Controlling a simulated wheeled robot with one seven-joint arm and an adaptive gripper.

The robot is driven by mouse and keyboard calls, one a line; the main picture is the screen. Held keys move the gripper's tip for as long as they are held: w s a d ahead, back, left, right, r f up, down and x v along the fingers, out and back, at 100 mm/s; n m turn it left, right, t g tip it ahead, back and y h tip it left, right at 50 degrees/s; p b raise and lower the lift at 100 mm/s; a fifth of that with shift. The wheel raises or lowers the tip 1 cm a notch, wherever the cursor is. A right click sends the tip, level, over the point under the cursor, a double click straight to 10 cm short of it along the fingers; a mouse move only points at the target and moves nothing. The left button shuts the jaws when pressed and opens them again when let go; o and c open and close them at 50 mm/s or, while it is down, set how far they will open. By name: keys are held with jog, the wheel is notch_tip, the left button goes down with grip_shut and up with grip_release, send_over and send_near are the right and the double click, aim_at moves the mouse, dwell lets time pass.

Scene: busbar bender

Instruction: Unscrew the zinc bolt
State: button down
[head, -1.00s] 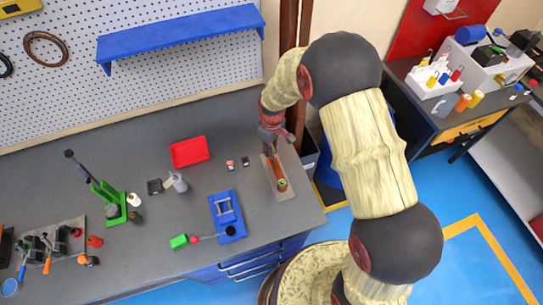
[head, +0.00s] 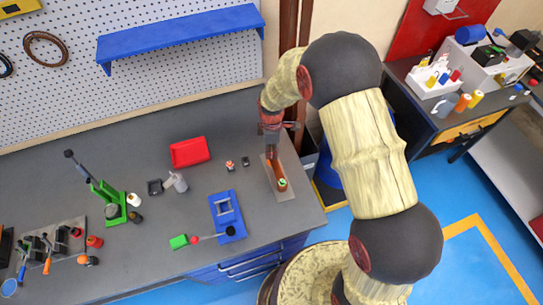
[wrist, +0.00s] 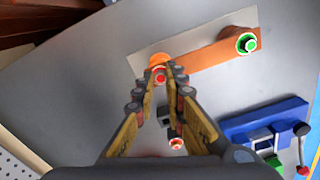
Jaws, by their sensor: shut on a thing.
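A copper bar (head: 275,169) lies on a light grey plate (head: 287,195) near the bench's right end. It also shows in the wrist view (wrist: 205,56). A green-ringed bolt head (wrist: 247,43) stands on the bar's right end in the wrist view. My gripper (wrist: 162,80) is at the bar's other end. Its fingertips are shut around a small red-topped piece, which I take for the zinc bolt (wrist: 160,74). The fingers hide most of it, and I cannot tell whether its thread is still in the bar. In the head view my gripper (head: 270,148) points down there.
A red-topped small part (head: 230,165) and a small black block (head: 245,161) lie left of the plate. A blue fixture (head: 240,228), a red tray (head: 190,152) and a green-framed press (head: 107,203) stand farther left.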

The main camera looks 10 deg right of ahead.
jog(key=shift+n, duration=0.3)
jog(key=n, duration=0.4)
jog(key=shift+n, duration=0.9)
jog(key=n, duration=0.3)
jog(key=shift+a+r, duration=0.1)
jog(key=shift+n, duration=1.4)
